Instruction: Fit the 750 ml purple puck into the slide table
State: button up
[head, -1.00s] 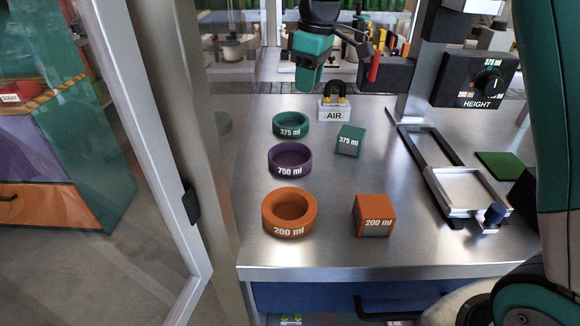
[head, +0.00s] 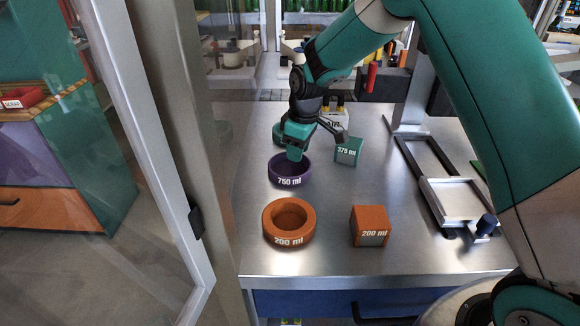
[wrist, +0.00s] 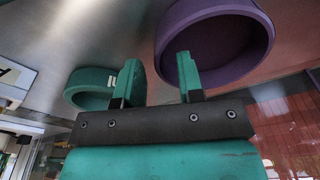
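In the wrist view my gripper (wrist: 157,72) is open, with no object held. One finger overlaps the opening of the purple puck (wrist: 168,45) and the other is outside its wall, in front of the green ring. I cannot tell whether they touch the puck. The slide table (head: 457,199), a silver framed plate on dark rails, is at the right with a blue knob.
Bare steel lies between the blocks and the slide table.

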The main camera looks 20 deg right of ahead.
jog(key=shift+f, duration=0.45)
jog(key=shift+c, duration=0.5)
grip_shut()
